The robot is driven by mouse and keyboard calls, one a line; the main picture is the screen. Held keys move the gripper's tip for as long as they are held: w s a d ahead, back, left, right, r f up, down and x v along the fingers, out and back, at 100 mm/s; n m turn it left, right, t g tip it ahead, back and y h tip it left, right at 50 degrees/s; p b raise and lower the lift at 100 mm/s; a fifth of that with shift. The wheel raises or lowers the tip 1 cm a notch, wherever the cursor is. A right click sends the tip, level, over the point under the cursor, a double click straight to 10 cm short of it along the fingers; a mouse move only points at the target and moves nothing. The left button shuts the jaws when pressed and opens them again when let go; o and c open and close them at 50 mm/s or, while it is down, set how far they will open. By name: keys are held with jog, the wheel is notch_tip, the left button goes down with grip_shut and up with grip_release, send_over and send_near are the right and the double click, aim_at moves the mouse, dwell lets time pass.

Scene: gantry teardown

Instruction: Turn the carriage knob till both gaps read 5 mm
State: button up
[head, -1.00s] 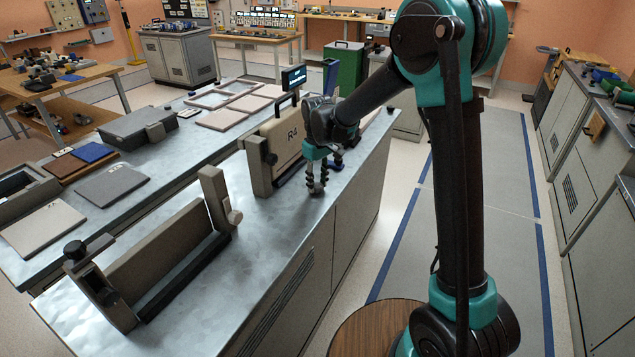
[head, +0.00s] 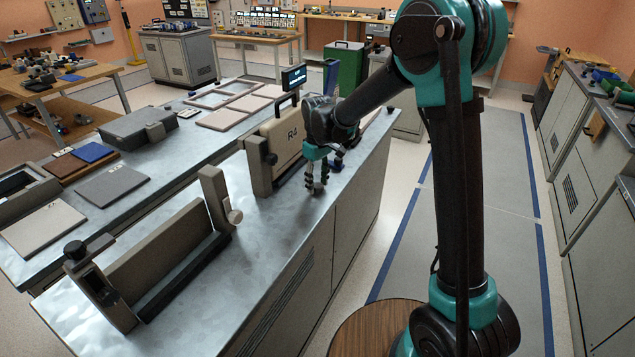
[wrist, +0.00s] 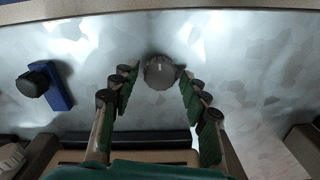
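My gripper (head: 316,187) points down beside the tan panel marked R4 (head: 285,142) on the metal bench. In the wrist view my gripper (wrist: 158,92) is open, its green-padded fingers either side of a round grey knob (wrist: 161,72). A gap shows between the knob and each finger. In the head view the fingers mostly hide this knob. A blue block with a black knob (wrist: 38,80) lies to the left in the wrist view. A small dark display (head: 293,76) stands behind the panel; I cannot read its figures.
Flat plates (head: 112,185) and a dark grey case (head: 137,127) lie on the left bench. The aisle floor (head: 480,220) at right is clear.

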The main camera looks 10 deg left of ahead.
aim_at(318, 185)
jog(key=shift+o, duration=0.4)
notch_tip(318, 185, up, 12)
dwell(0.4)
jog(key=s+d+f+m+t, duration=0.1)
jog(key=s+d+f+m, duration=0.2)
jog(key=d, duration=0.6)
jog(key=s+d+f+m+t, duration=0.15)
jog(key=s+d, duration=0.25)
jog(key=d, duration=0.5)
jog(key=s+d+f+m+t, duration=0.1)
jog(key=s+d+f+m, duration=0.5)
jog(key=s+d+f, duration=0.3)
jog(key=s+d, duration=0.4)
jog(key=s, duration=0.2)
jog(key=shift+t, duration=0.35)
jog(key=shift+r+m, duration=0.1)
jog(key=shift+m, duration=0.15)
